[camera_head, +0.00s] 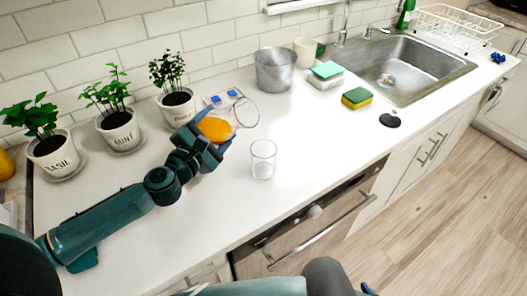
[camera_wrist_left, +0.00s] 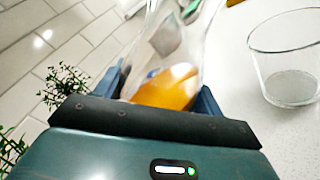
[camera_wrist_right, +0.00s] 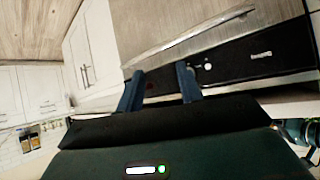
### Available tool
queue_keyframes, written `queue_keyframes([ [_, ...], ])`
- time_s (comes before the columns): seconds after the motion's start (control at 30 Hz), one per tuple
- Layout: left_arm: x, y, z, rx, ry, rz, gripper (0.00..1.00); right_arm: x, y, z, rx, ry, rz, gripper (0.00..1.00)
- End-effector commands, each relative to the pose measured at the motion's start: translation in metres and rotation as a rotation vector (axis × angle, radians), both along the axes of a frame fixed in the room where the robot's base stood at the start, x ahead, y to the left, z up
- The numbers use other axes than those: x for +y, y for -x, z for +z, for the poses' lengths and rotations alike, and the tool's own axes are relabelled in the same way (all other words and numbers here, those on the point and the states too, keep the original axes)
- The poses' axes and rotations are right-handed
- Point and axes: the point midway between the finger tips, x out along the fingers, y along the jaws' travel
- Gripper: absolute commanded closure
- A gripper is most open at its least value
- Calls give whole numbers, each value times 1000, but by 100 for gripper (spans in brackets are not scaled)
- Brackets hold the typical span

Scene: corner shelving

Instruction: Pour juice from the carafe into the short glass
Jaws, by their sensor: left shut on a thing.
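My left gripper (camera_head: 203,143) is shut on the clear carafe (camera_head: 244,112). The carafe is tipped well over, its wide mouth toward the right, with orange juice (camera_head: 215,128) lying along its lower side. The juice (camera_wrist_left: 168,90) also shows between the fingers in the left wrist view. The short glass (camera_head: 263,160) stands upright on the counter, right of and nearer than the carafe, apart from it, and looks empty. It also shows in the left wrist view (camera_wrist_left: 290,85). I see no stream of juice. My right gripper (camera_wrist_right: 160,88) is open and empty, before the appliance front.
Potted basil (camera_head: 50,150), mint (camera_head: 120,130) and another plant (camera_head: 177,105) line the wall. A metal pot (camera_head: 276,72), a cup (camera_head: 305,51), sponges (camera_head: 356,98) and a sink (camera_head: 405,75) are farther right. The counter around the glass is clear.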

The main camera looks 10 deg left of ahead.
Motion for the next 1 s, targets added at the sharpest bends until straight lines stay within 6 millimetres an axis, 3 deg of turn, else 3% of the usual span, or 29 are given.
queue_keyframes([
  [0.47,7,-3,-9,-61,-222,1,86,10,-1,-8,-39,-13,36,64],
  [1.0,8,-3,0,-88,-337,1,86,12,-2,-4,-46,-18,39,64],
])
